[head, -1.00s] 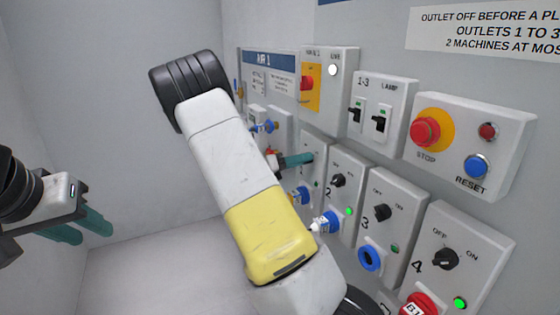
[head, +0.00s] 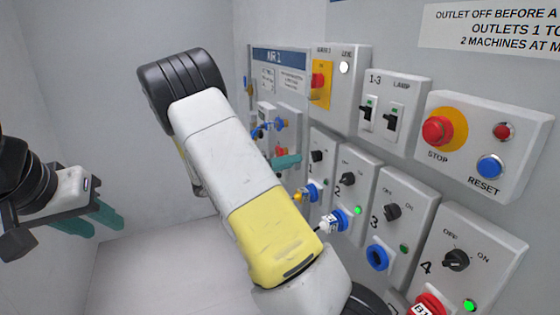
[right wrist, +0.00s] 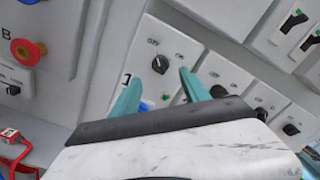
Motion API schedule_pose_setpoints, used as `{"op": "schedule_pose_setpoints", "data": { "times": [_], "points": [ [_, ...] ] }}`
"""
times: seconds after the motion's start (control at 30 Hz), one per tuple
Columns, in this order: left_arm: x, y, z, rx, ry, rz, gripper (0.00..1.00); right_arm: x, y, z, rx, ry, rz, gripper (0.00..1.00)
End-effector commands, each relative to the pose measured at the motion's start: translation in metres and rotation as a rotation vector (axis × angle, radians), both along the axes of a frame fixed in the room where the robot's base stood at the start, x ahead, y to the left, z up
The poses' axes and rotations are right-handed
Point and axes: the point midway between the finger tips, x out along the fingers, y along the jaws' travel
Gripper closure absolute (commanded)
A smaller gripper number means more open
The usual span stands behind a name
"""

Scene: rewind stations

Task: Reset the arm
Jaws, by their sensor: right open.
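My right arm reaches across the middle of the head view. Its open, empty gripper (right wrist: 162,92) has teal fingers on either side in the right wrist view. The black knob of outlet 1 (right wrist: 160,64) shows beyond and between the fingertips, apart from them. In the head view a teal fingertip (head: 287,161) shows just left of the outlet 1 knob (head: 317,156); most of this gripper is hidden behind my arm. My left gripper (head: 98,221) hangs at the left, its fingers near each other, with nothing visible in them; its opening is unclear.
Outlet 2 (head: 346,178) has a plug in and a green light. Outlet 3 (head: 392,212) has an empty blue socket. Outlet 4 (head: 456,260) has a red plug and a green light. The STOP/RESET box (head: 510,150) is upper right. An air panel (head: 280,80) stands further back.

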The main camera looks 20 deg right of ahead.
Motion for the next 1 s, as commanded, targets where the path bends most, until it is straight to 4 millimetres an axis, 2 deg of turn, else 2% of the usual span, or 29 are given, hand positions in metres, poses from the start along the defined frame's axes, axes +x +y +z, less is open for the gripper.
{"op": "schedule_pose_setpoints", "data": {
  "times": [0.47,0.57,0.67,0.8,1.0],
  "points": [
    [0.000,0.000,0.000,0.000,0.000,0.000,0.64,-0.001,0.004,0.000,0.001,-0.001,-0.002,0.46],
    [0.000,0.000,0.000,0.000,0.000,0.000,0.64,-0.006,0.000,-0.001,0.035,-0.024,-0.018,0.46],
    [0.000,0.000,0.000,0.000,0.000,0.000,0.64,-0.025,-0.009,-0.004,0.142,-0.101,-0.076,0.46],
    [0.000,0.000,0.000,0.000,0.000,0.000,0.64,-0.068,-0.019,-0.013,0.396,-0.306,-0.228,0.46],
    [0.000,0.000,0.000,0.000,0.000,0.000,0.64,-0.128,-0.002,-0.020,0.754,-0.662,-0.507,0.46]
  ]
}}
